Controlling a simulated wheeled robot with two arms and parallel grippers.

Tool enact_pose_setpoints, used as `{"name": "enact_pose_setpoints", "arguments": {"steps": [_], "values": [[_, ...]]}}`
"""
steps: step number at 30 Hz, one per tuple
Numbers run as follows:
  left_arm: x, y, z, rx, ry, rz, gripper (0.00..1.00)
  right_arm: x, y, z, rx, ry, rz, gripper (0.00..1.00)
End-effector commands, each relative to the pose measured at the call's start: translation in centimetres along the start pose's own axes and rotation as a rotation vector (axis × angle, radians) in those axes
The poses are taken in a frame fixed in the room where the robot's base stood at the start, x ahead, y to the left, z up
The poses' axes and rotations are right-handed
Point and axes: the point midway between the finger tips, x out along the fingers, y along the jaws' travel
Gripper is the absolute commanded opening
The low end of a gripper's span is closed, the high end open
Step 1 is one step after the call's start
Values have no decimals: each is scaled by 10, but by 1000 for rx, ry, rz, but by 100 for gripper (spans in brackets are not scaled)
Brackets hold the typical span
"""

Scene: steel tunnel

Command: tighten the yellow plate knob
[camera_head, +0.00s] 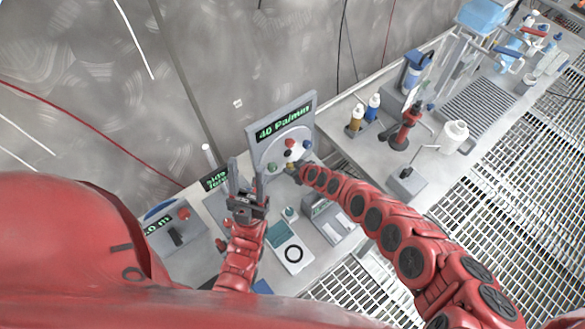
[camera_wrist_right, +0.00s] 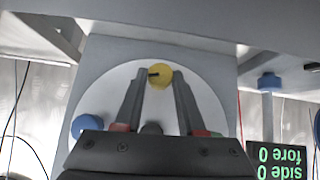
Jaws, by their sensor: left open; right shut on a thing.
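The yellow knob (camera_wrist_right: 160,75) sits on a round white plate (camera_wrist_right: 88,97) in the right wrist view and has a dark pointer mark. My right gripper (camera_wrist_right: 159,80) has its two fingers on either side of it, shut on it. In the head view the right gripper (camera_head: 294,169) reaches the lower part of the white plate (camera_head: 275,154) on an upright grey panel (camera_head: 257,133) and covers most of the knob. My left gripper (camera_head: 245,182) is open and empty, left of the panel, fingers pointing up.
Other knobs share the plate, including a blue one (camera_wrist_right: 87,125) and a red one (camera_head: 290,143). The panel display (camera_head: 284,122) reads "40 Pa/min". Small devices (camera_head: 289,249) crowd the bench below. Bottles (camera_head: 373,106) and a red-black tool (camera_head: 406,128) stand to the right.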

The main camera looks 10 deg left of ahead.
Motion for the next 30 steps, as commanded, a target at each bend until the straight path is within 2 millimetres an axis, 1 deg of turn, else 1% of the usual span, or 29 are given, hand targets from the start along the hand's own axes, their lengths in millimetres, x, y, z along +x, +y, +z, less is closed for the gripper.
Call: {"name": "enact_pose_setpoints", "arguments": {"steps": [1,7,11,20,21,25,26,30], "values": [[-10,0,2,0,0,0,50,4,2,3,28,5,-17,0],[-28,1,5,0,0,0,50,4,2,4,107,1,-101,0],[-32,2,5,0,0,0,50,1,4,1,130,2,-124,0],[-30,2,5,0,0,0,50,0,4,0,131,0,-130,0],[-30,2,5,0,0,0,50,0,4,0,131,0,-130,44],[-30,2,5,0,0,0,50,0,4,0,131,0,-129,68],[-30,2,5,0,0,0,50,0,4,0,131,0,-129,69],[-30,2,5,0,0,0,50,0,4,0,131,0,-129,69]]}}
